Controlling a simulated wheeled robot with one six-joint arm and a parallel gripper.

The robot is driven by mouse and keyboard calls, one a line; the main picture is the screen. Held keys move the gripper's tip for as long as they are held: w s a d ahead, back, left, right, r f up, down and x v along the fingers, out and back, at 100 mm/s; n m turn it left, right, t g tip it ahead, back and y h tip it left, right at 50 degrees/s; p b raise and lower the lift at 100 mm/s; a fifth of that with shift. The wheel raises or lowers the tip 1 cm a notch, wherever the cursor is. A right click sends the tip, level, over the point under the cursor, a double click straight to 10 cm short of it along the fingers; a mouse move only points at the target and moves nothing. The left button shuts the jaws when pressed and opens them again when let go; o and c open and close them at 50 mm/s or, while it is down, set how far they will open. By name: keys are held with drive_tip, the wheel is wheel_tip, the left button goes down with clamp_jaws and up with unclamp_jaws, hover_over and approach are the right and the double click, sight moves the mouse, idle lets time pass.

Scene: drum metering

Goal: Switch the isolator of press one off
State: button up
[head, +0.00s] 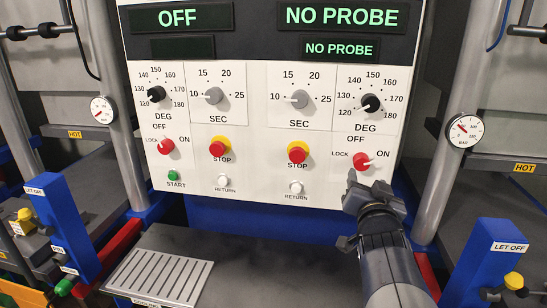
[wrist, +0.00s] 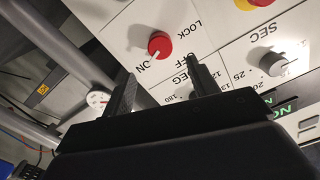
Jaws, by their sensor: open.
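Two red isolator knobs are on the white panel, each marked LOCK, OFF and ON. The left isolator (head: 165,146) is clear of me; I cannot make out its setting. The right isolator (head: 361,161) has its white pointer toward ON; it also shows in the wrist view (wrist: 160,44). No press number is readable beside either one. My gripper (head: 368,188) is open and empty, just below and in front of the right isolator, apart from it. In the wrist view my gripper's two fingers (wrist: 160,80) stand apart, with the red knob beyond their tips.
Yellow-and-red STOP buttons (head: 297,151), white RETURN buttons and DEG and SEC dials share the panel. Displays above read OFF (head: 178,17) and NO PROBE (head: 341,16). Steel columns with gauges (head: 466,130) flank the panel. A grey slotted plate (head: 160,276) lies below.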

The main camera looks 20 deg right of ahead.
sight(363, 164)
drive_tip(key=x, duration=0.8)
drive_tip(key=shift+p, duration=0.4)
drive_tip(key=c, duration=1)
